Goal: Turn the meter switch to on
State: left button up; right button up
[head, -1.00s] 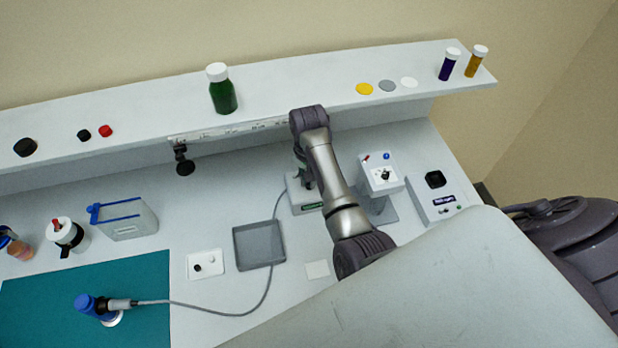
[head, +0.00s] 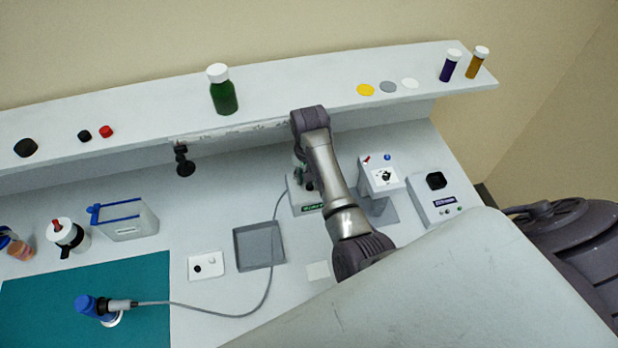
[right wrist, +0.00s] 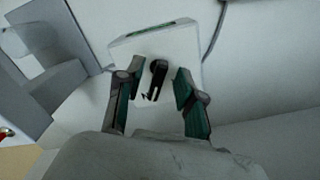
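The meter (head: 296,203) is a pale box with a green strip on its edge and a grey cable, partly hidden behind my right arm in the head view. In the right wrist view the meter (right wrist: 188,50) shows its top face with a black switch knob (right wrist: 158,70), whose handle points toward the bottom of the picture. Small dark marks lie near the handle's end. My right gripper (right wrist: 159,84) is open, one finger on each side of the knob, with gaps visible on both sides. It also shows, mostly hidden, in the head view (head: 304,178). My left gripper is not in view.
Right of the meter stand a white device on a grey stand (head: 384,176) and a box with a black top piece (head: 435,202). A grey tray (head: 258,246) lies in front left. The shelf (head: 280,105) above holds a green bottle (head: 223,92).

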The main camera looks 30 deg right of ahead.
notch_tip(320, 180, up, 8)
jog(key=shift+f, duration=0.25)
jog(key=shift+f, duration=0.1)
dwell(0.9)
